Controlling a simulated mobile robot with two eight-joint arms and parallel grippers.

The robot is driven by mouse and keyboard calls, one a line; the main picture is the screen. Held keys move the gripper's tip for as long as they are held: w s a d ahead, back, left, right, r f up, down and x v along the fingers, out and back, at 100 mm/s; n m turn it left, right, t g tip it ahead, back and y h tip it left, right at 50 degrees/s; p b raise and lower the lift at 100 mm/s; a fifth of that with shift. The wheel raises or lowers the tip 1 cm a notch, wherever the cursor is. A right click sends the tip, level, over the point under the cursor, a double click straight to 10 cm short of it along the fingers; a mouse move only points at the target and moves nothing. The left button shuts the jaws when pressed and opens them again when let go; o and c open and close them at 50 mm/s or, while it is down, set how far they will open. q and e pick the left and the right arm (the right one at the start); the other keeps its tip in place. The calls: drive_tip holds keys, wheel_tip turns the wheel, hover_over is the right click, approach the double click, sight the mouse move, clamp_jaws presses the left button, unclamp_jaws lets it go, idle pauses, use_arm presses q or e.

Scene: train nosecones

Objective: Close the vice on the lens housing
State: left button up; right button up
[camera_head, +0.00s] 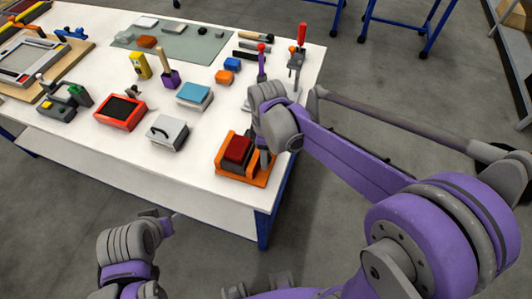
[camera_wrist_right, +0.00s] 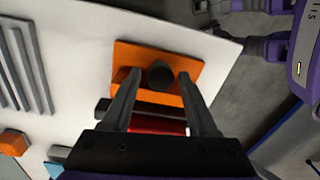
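The orange vice (camera_head: 262,179) sits at the front right corner of the white table, with a dark red block (camera_head: 237,150), seemingly the lens housing, in it. In the right wrist view the vice (camera_wrist_right: 185,65) shows a dark round knob (camera_wrist_right: 160,75) and the red block (camera_wrist_right: 157,125), partly hidden by my gripper. My right gripper (camera_wrist_right: 159,76) is open, its fingers on either side of the knob, with small gaps seemingly left. In the head view my right wrist hides part of the vice. My left gripper (camera_head: 165,222) hangs off the table's front; its finger opening is unclear.
A grey box with a handle (camera_head: 168,133), a red tray (camera_head: 120,111) and a blue-topped box (camera_head: 194,96) stand left of the vice. Tools with red handles (camera_head: 296,62) stand behind my right arm. The table's right edge (camera_head: 305,110) is close to the vice.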

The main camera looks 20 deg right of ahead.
clamp_jaws()
drive_tip(key=m, duration=0.2)
drive_tip(key=shift+m+b, duration=0.35)
drive_tip(key=shift+m, duration=1.65)
drive_tip(key=shift+b, duration=0.3)
drive_tip(key=shift+o, duration=1.5)
unclamp_jaws()
